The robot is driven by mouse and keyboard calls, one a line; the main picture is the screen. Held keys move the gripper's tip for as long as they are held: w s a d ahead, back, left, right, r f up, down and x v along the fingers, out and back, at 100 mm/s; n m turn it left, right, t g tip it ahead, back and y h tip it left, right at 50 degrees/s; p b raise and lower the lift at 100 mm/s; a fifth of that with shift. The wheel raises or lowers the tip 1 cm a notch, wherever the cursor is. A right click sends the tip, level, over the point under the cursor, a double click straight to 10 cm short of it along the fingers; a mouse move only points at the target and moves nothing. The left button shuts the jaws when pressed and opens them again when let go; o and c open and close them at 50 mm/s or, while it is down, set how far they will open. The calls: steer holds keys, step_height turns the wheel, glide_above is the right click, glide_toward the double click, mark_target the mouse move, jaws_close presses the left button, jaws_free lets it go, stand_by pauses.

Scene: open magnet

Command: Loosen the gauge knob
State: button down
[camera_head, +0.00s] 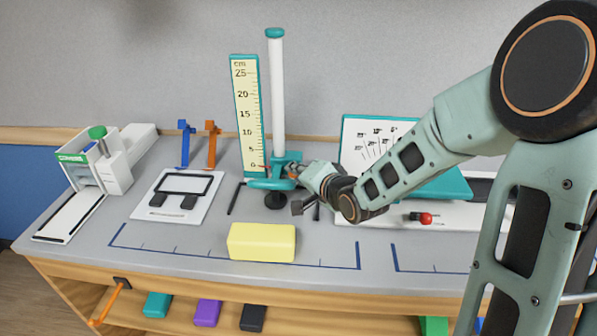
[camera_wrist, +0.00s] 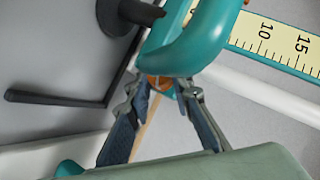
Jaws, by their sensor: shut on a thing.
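The gauge has a white post (camera_head: 277,100), a cream ruler (camera_head: 247,115) with a teal edge and a teal slider (camera_head: 268,184) low on the post. The slider fills the top of the wrist view (camera_wrist: 195,45), with the ruler (camera_wrist: 275,42) beyond it. My gripper (camera_head: 295,172) reaches the slider from the right. In the wrist view its fingertips (camera_wrist: 162,86) are shut on the small orange gauge knob (camera_wrist: 157,82) at the slider's edge. The fingers hide part of the knob.
A yellow block (camera_head: 262,242) lies in front of the gauge. A white board with a black frame (camera_head: 172,197) and orange and blue stands (camera_head: 211,145) are to the left. A white panel with a red knob (camera_head: 426,219) is to the right, under my arm.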

steer(key=shift+a+n+h+b, duration=0.1)
steer(key=shift+n+h+b, duration=0.3)
steer(key=shift+n+h, duration=0.15)
steer(key=c, duration=1.7)
jaws_free()
steer(key=shift+c, duration=0.2)
steer(key=shift+r, duration=0.1)
steer(key=v, duration=0.7)
steer(key=shift+r, duration=0.25)
steer(key=shift+s, duration=0.15)
